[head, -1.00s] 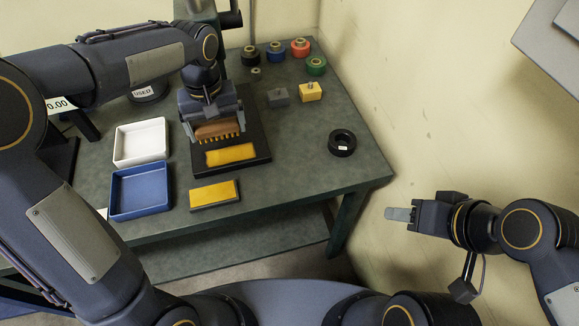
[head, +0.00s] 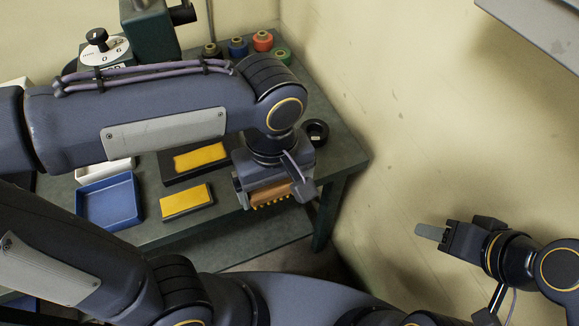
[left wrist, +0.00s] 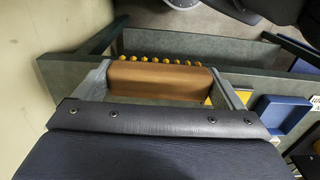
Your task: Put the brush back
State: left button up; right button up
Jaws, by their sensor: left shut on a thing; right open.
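The brush (head: 270,195) is a brown wooden block with a row of yellow bristle tufts along its lower edge. My left gripper (head: 268,189) is shut on it and holds it over the front right part of the bench, bristles downward. In the left wrist view the brush (left wrist: 160,80) spans between the two grey fingers. The arm hides part of the bench. My right gripper (head: 432,233) is open and empty, off the bench to the right by the wall.
The bench (head: 345,155) carries a yellow pad in a black base (head: 165,170), another yellow block (head: 184,198), a blue tray (head: 108,205), a partly hidden white tray (head: 105,171) and a black ring (head: 322,126). Coloured spools (head: 263,40) stand at the back.

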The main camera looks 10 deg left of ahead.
pick_arm(q)
jog(key=w+a+f, duration=0.1)
jog(key=w+f, duration=0.1)
jog(key=w, duration=0.2)
jog(key=w+a+f, duration=0.1)
jog(key=w+f, duration=0.2)
jog(key=w, duration=0.1)
jog(key=w+a+f, duration=0.1)
jog(key=w+f, duration=0.2)
jog(key=w, duration=0.1)
jog(key=shift+f, duration=0.2)
jog(key=shift+w+f, duration=0.1)
jog(key=shift+f, duration=0.1)
jog(key=shift+w+a+f+b, duration=0.15)
jog(key=shift+f+b, duration=0.1)
jog(key=shift+f, duration=0.7)
jog(key=shift+w+f+b, duration=0.15)
jog(key=shift+f+b, duration=0.05)
jog(key=shift+f, duration=0.75)
